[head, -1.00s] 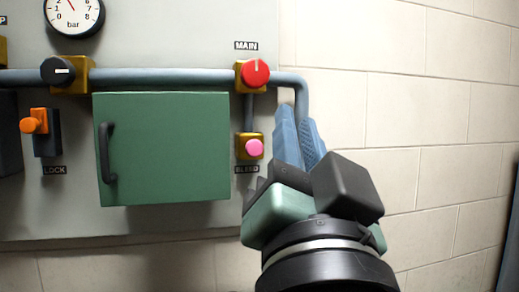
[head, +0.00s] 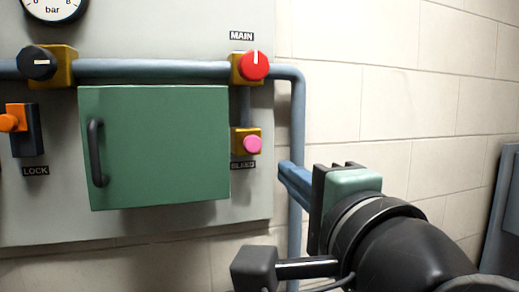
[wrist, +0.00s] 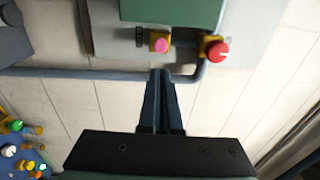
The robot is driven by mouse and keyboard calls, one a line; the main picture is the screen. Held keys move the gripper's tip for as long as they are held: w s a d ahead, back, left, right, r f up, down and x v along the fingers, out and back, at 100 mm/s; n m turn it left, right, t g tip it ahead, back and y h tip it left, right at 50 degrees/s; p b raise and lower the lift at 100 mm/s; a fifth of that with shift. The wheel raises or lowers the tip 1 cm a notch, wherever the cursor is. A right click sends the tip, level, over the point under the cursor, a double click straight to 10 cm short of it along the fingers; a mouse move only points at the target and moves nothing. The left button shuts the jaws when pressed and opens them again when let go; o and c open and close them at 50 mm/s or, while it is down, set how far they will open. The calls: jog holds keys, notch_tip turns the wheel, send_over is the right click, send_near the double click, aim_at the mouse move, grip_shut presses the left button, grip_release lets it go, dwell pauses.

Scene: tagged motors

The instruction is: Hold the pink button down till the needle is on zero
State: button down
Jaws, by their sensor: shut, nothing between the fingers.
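The pink button (head: 252,145) sits on a yellow block above the BLEED label, low on the panel's right side. It also shows in the wrist view (wrist: 161,45), beyond my fingertips. My gripper (head: 284,170) is shut and empty, right of the button and a little below it in the head view. Its blue fingers lie together in the wrist view (wrist: 161,74), pointing toward the panel, apparently apart from the button. The bar gauge (head: 53,10) is cut off by the top edge of the head view, so its needle is hidden.
The red MAIN knob (head: 254,65) is just above the button, on the grey-blue pipe (head: 150,69) that bends down beside the panel. A green cabinet (head: 160,145) with a dark handle is left of the button. The orange LOCK switch (head: 14,121) is farther left.

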aim_at(253, 146)
jog(key=p+x, duration=0.6)
jog(key=x, duration=0.7)
jog(key=shift+s+a+r, duration=0.1)
jog(key=shift+r, duration=0.1)
jog(key=shift+w+a+f+p, duration=0.15)
jog(key=shift+w+p, duration=0.2)
jog(key=shift+w, duration=0.2)
